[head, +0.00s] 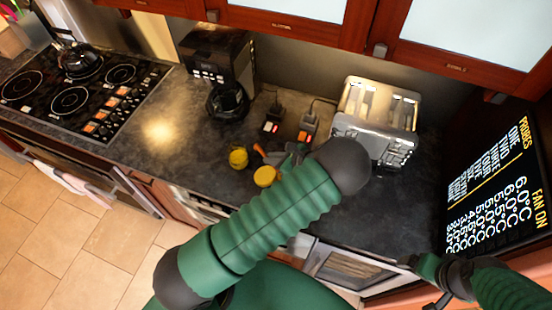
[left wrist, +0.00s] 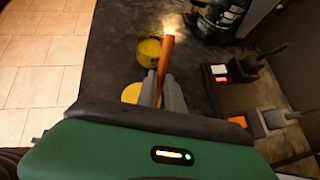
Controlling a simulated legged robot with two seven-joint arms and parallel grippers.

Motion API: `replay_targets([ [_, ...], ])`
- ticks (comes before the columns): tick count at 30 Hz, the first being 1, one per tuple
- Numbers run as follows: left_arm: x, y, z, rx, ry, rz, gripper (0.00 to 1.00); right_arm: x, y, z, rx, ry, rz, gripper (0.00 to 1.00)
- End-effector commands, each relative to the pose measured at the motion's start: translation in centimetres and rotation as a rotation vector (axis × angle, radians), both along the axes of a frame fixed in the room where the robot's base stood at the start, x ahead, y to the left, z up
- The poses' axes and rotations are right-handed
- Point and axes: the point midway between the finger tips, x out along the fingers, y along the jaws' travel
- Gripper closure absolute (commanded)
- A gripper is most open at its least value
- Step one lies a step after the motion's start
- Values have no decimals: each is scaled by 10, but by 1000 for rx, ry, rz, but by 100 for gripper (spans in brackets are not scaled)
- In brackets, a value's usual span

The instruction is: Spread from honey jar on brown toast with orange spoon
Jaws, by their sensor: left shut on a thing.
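A yellow jar (head: 238,158), likely the honey jar, stands on the dark counter; the left wrist view shows it open-topped (left wrist: 150,50). My left gripper (head: 283,157) is shut on the orange spoon (left wrist: 166,58), which stands out between the fingers (left wrist: 161,92) beside the jar's right side in the left wrist view. I cannot tell whether spoon and jar touch. The spoon shows in part in the head view (head: 259,150). A second round yellow thing (head: 266,177), jar or lid, is near the gripper. I see no brown toast. My right gripper (head: 437,302) is small and unclear at the lower right.
A silver toaster (head: 375,112) stands at the back right, a coffee maker (head: 219,65) at the back middle. Two dark items with red (head: 272,127) and orange (head: 305,135) parts lie between them. A black stove (head: 80,95) is at left. Counter left of the jar is clear.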

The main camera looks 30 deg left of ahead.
Motion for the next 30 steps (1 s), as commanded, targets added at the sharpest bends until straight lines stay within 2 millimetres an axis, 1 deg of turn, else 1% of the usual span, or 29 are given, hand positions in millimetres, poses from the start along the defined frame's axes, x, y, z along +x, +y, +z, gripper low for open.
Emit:
replay_targets([
  [6, -3, 11, -1, 0, 1, 1, 100, 0, 0, 1, 0, 0, 0, 9],
  [14, -3, 11, -1, 0, 1, 0, 100, 0, 0, 1, 0, 0, 0, 9],
  [17, -3, 9, -1, 0, 1, 0, 100, 0, 0, 1, 0, 0, 0, 9],
  [30, 3, -15, 0, -1, 0, 0, 100, 0, 0, 0, 0, 0, 0, 9],
])
